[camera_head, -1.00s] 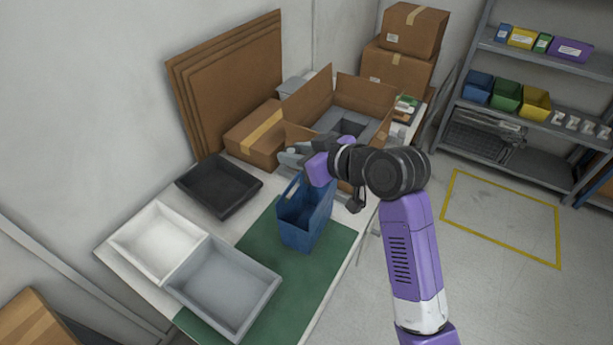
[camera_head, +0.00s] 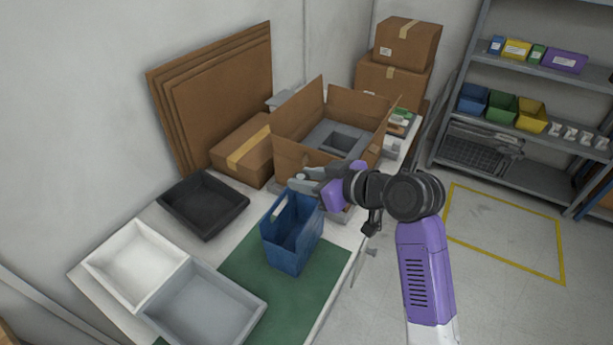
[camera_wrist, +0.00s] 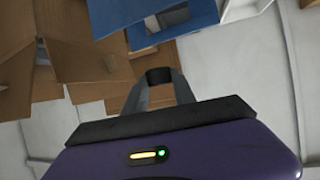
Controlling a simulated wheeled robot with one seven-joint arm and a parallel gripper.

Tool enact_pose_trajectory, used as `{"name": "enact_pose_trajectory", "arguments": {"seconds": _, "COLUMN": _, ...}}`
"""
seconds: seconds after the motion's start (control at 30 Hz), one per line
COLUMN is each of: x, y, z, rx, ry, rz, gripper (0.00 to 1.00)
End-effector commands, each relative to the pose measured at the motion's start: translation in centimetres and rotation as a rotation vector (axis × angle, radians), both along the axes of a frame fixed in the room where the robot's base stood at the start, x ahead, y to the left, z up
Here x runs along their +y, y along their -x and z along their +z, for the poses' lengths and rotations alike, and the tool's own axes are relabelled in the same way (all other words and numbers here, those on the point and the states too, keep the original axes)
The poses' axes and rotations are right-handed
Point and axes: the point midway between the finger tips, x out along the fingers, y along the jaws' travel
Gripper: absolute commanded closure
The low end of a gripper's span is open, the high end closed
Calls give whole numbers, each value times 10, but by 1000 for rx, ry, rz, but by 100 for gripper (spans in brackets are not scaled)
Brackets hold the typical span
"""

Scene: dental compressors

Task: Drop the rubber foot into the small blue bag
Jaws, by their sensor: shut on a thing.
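The small blue bag (camera_head: 291,240) stands upright and open-topped on the green mat, with a handle slot in its side. Part of a blue thing that looks like the bag shows at the top of the wrist view (camera_wrist: 190,27). My gripper (camera_head: 298,182) is at the bag's far upper edge, between it and the open carton; its height over the bag is hard to judge. In the wrist view my gripper (camera_wrist: 160,80) is shut on a small black rubber foot (camera_wrist: 160,76), held between the fingertips. The foot cannot be made out in the head view.
An open carton (camera_head: 292,143) with a grey insert stands just behind my gripper. A black tray (camera_head: 205,225), a white tray (camera_head: 95,257) and a grey tray (camera_head: 170,320) lie to the left. The green mat (camera_head: 305,300) is bare in front of the bag.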

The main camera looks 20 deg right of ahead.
Motion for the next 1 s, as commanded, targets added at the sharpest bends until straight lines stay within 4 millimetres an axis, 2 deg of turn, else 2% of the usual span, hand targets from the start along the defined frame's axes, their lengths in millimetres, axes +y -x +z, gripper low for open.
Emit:
{"name": "enact_pose_trajectory", "arguments": {"seconds": 0.07, "x": 0, "y": 0, "z": -6, "rx": 0, "ry": 0, "rz": 0, "gripper": 100}}
{"name": "enact_pose_trajectory", "arguments": {"seconds": 0.33, "x": 0, "y": 0, "z": -6, "rx": 0, "ry": 0, "rz": 0, "gripper": 100}}
{"name": "enact_pose_trajectory", "arguments": {"seconds": 0.37, "x": 0, "y": 0, "z": -6, "rx": 0, "ry": 0, "rz": 0, "gripper": 64}}
{"name": "enact_pose_trajectory", "arguments": {"seconds": 0.47, "x": 0, "y": 0, "z": -6, "rx": 0, "ry": 0, "rz": 0, "gripper": 45}}
{"name": "enact_pose_trajectory", "arguments": {"seconds": 0.83, "x": -1, "y": 2, "z": -5, "rx": -1, "ry": 0, "rz": -1, "gripper": 43}}
{"name": "enact_pose_trajectory", "arguments": {"seconds": 1.0, "x": -9, "y": 20, "z": 3, "rx": -2, "ry": 0, "rz": -1, "gripper": 43}}
